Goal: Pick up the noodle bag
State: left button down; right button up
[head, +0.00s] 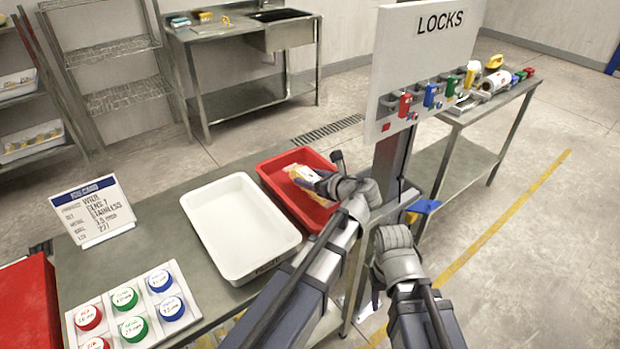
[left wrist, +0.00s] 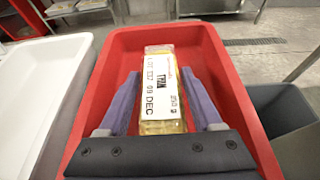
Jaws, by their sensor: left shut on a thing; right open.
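The noodle bag (head: 300,173), a yellowish pack with a white printed label, is at the red tray (head: 268,179). In the left wrist view the bag (left wrist: 158,92) lies lengthwise between the two purple fingers, over the tray floor. My left gripper (head: 322,184) is shut on the bag. I cannot tell whether the bag still touches the tray. My right gripper (head: 376,292) is low beside the table's right side, mostly hidden behind its own wrist; it is open and away from the bag.
A white empty tray (head: 241,226) stands left of the red one. A holder of coloured discs (head: 133,307), an info card (head: 93,210) and a red box (head: 28,305) are further left. The LOCKS board (head: 425,60) rises just beyond my arms.

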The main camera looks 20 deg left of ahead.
aim_at(310, 176)
pick_arm(q)
notch_tip(310, 176, up, 11)
jog(key=p, duration=0.9)
jog(key=shift+p, duration=0.4)
jog(key=shift+f, duration=0.1)
